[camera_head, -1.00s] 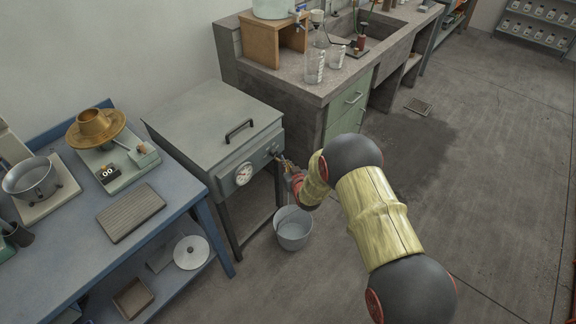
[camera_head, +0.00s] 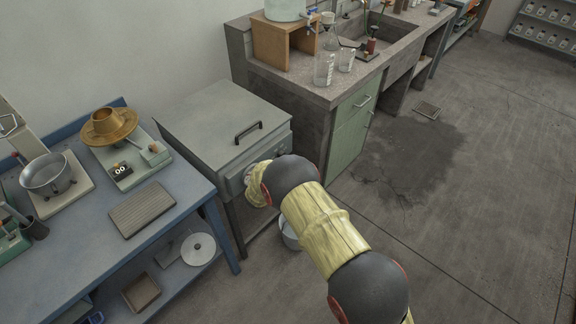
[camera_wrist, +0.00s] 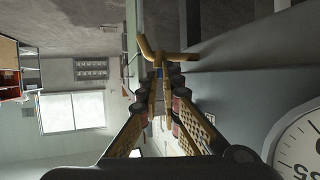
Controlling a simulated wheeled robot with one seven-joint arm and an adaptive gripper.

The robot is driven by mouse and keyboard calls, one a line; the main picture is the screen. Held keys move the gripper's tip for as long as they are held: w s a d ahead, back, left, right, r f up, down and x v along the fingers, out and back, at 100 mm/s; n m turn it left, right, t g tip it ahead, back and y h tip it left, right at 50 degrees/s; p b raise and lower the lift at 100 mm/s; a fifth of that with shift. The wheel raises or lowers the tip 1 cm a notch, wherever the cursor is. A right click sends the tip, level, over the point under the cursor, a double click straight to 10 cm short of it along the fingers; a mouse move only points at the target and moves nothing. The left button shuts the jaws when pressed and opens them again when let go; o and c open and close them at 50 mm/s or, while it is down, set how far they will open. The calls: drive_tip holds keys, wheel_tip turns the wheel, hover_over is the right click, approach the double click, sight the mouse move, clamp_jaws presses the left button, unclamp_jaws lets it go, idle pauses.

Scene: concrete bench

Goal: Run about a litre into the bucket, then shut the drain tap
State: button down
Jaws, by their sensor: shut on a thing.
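The grey bath cabinet (camera_head: 212,124) with a black handle on its lid stands in the head view's middle. My arm covers its front, hiding the tap and my gripper there. In the wrist view my gripper's (camera_wrist: 165,82) fingers are shut on the brass drain tap (camera_wrist: 170,56), at its lever-like part. The dial gauge (camera_wrist: 301,150) shows at the lower right of that view. The grey bucket (camera_head: 290,236) stands on the floor below the cabinet front, mostly hidden behind my arm. Its inside, the water level and any stream cannot be seen.
A blue bench (camera_head: 180,185) at left carries a scale with a brass ring and a pan. A concrete sink counter (camera_head: 318,92) with glassware and a green cupboard (camera_head: 350,126) stands at the back. The floor at right is open, with a dark damp-looking patch (camera_head: 415,158) near a drain grate (camera_head: 427,109).

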drive_tip(key=shift+w+a+r+m+h, duration=0.1)
drive_tip(key=shift+w+m+h, duration=0.05)
drive_tip(key=shift+m+h, duration=0.2)
idle(0.3)
drive_tip(key=c, duration=2)
unclamp_jaws()
drive_tip(key=v, duration=1.2)
